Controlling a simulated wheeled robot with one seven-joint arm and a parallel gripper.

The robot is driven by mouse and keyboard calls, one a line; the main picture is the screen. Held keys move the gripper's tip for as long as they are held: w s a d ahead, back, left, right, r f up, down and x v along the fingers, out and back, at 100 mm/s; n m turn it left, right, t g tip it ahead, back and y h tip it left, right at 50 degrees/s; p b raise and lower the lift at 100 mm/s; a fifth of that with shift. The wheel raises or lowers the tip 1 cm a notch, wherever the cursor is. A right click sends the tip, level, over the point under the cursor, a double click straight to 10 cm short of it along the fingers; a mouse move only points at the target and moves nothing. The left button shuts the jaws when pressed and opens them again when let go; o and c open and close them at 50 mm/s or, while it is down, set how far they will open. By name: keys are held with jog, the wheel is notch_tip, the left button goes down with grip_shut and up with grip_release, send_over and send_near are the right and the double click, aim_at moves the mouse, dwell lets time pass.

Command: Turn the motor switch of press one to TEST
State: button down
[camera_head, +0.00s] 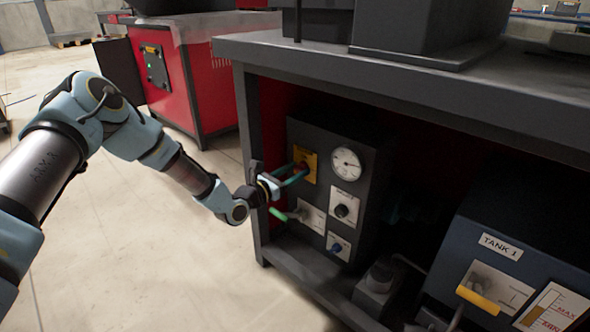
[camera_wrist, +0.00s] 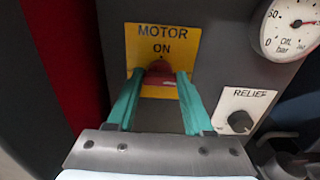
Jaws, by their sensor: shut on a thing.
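The motor switch is a red knob (camera_wrist: 159,69) on a yellow plate (camera_wrist: 140,42) that reads MOTOR and ON. The yellow plate also shows in the head view (camera_head: 311,160), at the upper left of a dark control box (camera_head: 300,131) under the bench. My gripper (camera_wrist: 158,80) is shut on the red knob, with one teal finger on each side. In the head view my gripper (camera_head: 302,170) reaches the plate from the left. The lower part of the plate is partly covered, and I read no TEST mark. The knob's exact pointing is hard to tell.
A round gauge (camera_head: 346,164) and a RELIEF knob (camera_wrist: 240,121) are right of the switch. A green-handled lever (camera_head: 279,214) sits just below my gripper. The bench leg (camera_head: 252,150) stands close at left. A TANK 1 box (camera_head: 500,246) is at lower right.

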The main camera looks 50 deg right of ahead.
jog(key=shift+c, duration=1.4)
grip_release()
jog(key=a+p, duration=0.2)
jog(key=a, duration=0.8)
jog(key=shift+w+a+p, duration=0.3)
jog(key=shift+a+p, duration=0.1)
